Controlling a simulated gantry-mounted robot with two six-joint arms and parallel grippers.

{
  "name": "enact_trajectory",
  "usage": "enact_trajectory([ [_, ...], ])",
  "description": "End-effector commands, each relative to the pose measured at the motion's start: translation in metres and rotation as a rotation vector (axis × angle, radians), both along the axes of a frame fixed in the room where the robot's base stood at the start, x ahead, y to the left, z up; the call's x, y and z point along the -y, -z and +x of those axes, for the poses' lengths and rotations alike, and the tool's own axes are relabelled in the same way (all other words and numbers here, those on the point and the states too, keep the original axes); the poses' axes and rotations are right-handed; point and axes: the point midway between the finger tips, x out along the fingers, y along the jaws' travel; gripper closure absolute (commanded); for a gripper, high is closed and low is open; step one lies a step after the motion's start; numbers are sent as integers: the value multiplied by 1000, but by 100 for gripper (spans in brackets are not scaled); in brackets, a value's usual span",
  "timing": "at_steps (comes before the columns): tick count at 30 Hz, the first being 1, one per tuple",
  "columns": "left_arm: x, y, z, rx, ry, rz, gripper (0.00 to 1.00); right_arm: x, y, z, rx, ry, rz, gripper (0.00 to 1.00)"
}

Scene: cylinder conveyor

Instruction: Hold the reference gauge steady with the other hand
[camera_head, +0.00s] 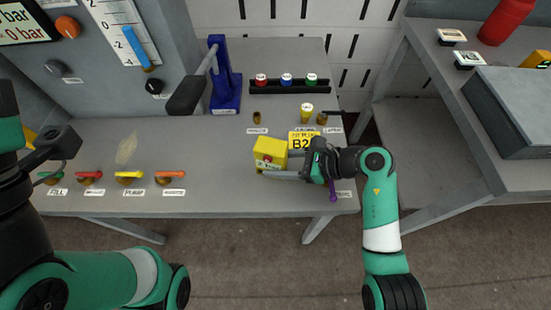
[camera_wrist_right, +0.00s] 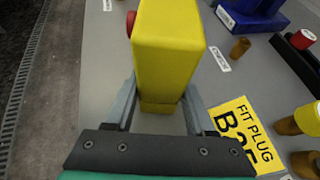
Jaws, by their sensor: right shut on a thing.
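My right gripper (camera_head: 278,164) reaches in from the right over the grey bench. It is shut on a yellow box (camera_head: 270,151) with a red button on its front. In the right wrist view the two fingers press on either side of the box's lower part (camera_wrist_right: 168,65). The box stands upright at the bench. My left gripper (camera_head: 58,143) is at the far left, partly cut off; its jaw state is unclear. A vertical scale gauge (camera_head: 124,32) with a blue bar is on the panel at upper left. I cannot tell which thing is the reference gauge.
A yellow "B2" plate (camera_head: 301,141) lies beside the box. A blue stand (camera_head: 222,85) with a dark-handled lever is behind. Several coloured valve handles (camera_head: 130,174) line the front left. A black strip (camera_head: 290,86) holds coloured buttons.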

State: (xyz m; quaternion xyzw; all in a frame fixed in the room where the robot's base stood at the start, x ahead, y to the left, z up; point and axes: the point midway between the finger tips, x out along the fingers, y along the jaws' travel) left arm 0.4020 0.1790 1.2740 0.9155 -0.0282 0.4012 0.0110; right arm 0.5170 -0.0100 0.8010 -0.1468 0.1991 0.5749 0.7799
Motion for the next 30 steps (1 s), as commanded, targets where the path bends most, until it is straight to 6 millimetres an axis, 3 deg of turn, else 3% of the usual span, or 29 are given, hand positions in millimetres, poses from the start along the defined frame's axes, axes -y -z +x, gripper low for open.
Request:
enact_trajectory([
  [1,0,0,0,0,0,0,50,0,0,0,0,-1,0,81],
  [4,0,0,0,0,0,0,50,0,0,0,0,-1,0,99],
  [6,0,0,0,0,0,0,50,0,0,0,0,-1,0,100],
  [15,0,0,0,0,0,0,100,0,0,0,0,-1,0,100],
  [30,0,0,0,0,0,0,100,0,0,0,-1,-1,-1,100],
])
